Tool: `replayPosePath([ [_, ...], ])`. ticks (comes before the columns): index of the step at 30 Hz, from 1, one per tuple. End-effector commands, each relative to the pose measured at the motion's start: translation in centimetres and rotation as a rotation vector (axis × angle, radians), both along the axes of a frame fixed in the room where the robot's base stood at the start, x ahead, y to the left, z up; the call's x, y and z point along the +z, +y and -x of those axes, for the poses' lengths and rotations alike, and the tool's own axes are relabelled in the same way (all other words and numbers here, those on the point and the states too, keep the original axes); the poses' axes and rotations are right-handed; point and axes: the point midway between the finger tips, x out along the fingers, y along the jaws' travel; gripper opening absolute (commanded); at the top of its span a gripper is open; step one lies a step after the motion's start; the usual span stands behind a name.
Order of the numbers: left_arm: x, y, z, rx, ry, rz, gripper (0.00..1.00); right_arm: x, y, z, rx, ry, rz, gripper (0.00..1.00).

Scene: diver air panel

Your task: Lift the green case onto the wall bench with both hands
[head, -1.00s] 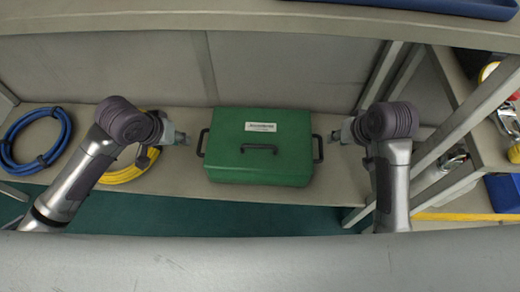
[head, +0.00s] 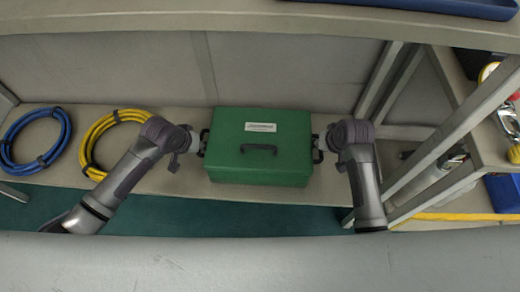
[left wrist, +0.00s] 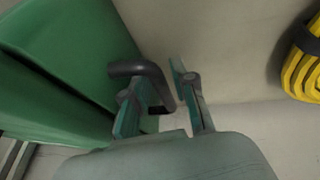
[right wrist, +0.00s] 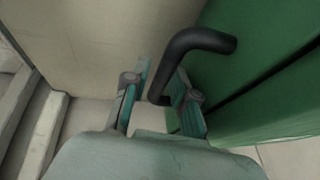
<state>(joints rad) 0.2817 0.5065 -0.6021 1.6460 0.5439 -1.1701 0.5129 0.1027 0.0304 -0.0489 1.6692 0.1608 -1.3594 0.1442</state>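The green case (head: 258,165) sits level on a low shelf, with a white label, a black lid handle and a black handle at each end. My left gripper (head: 200,143) is at the left end handle. In the left wrist view its open fingers (left wrist: 165,95) stand either side of the black handle bar (left wrist: 140,68). My right gripper (head: 322,146) is at the right end handle. In the right wrist view its open fingers (right wrist: 160,88) stand either side of that handle (right wrist: 195,42). A bench top (head: 230,19) runs along the top of the head view, above the case.
On the low shelf (head: 80,185), left of the case, lie a blue hose coil (head: 62,140) and a yellow hose coil (head: 92,135). A blue tray (head: 440,6) is on the bench top. Metal frame legs (head: 375,85) and a side shelf with gear stand at the right.

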Motion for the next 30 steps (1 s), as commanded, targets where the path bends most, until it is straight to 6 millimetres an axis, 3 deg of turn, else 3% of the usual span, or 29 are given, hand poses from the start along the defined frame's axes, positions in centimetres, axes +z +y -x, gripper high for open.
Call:
replayPosePath([
  [6,0.02,-0.03,0.0,0.0,0.0,0.001,0.25,0.03,0.01,-0.01,0.0,-0.001,0.0,0.25],
  [11,0.02,-0.03,0.01,0.0,0.0,0.001,0.0,0.04,0.01,-0.01,0.0,-0.001,-0.001,0.0],
  [30,0.41,-0.03,-0.09,0.0,-0.004,0.002,0.0,0.42,0.0,-0.11,0.0,-0.004,-0.001,0.0],
])
